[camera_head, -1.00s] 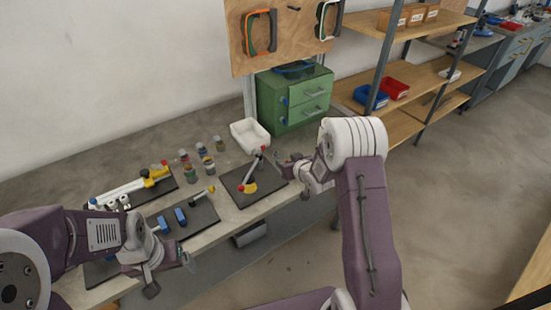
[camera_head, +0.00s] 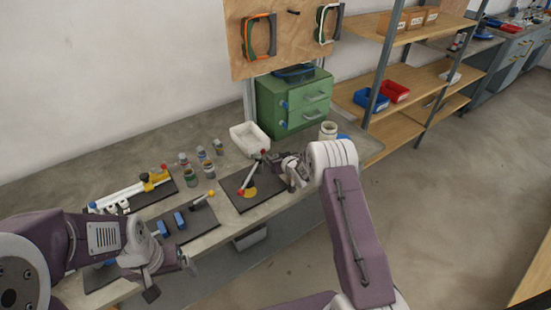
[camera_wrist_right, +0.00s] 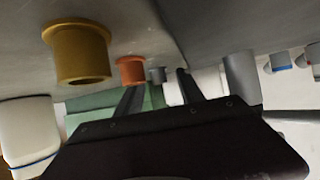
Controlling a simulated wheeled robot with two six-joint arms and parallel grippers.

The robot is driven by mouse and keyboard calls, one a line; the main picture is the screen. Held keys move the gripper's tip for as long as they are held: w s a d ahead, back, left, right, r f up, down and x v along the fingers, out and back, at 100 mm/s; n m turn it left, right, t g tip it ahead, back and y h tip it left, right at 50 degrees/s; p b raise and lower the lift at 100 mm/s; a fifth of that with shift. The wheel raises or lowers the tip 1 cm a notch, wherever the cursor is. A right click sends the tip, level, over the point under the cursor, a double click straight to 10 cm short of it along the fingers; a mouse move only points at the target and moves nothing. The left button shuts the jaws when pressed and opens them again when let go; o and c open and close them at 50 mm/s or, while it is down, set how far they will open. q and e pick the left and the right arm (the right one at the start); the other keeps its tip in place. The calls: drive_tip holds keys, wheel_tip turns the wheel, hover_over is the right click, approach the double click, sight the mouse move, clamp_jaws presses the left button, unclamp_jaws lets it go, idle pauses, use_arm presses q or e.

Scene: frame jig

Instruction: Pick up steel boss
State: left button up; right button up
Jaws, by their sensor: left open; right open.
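In the right wrist view, two grey cylinders show: a small one (camera_wrist_right: 156,75) between my finger lines and farther off, and a larger one (camera_wrist_right: 240,75) to the right of the right finger. I cannot tell which is the steel boss; neither can be made out in the head view. My right gripper (camera_wrist_right: 160,82) is open and empty, both dark fingers apart; in the head view it is at the right edge of the dark mat (camera_head: 228,197) with the red-tipped lever. My left gripper (camera_head: 172,278) is open and empty at the bench's front edge, lower left.
A yellow flanged piece (camera_wrist_right: 80,52) and an orange one (camera_wrist_right: 132,70) show left of the small grey cylinder. Several small jars (camera_head: 190,178), a white bin (camera_head: 249,137), a green drawer cabinet (camera_head: 290,104) and a white jar (camera_head: 328,130) stand on the bench.

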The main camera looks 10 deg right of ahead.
clamp_jaws()
wheel_tip(320, 180, up, 5)
drive_tip(key=shift+f, duration=0.2)
drive_tip(key=w+d+r+p, duration=0.2)
drive_tip(key=d+r, duration=0.4)
drive_tip(key=d, duration=0.5)
drive_tip(key=shift+w+d+r+p, duration=0.2)
drive_tip(key=shift+w+p, duration=0.05)
drive_tip(key=shift+p, duration=0.65)
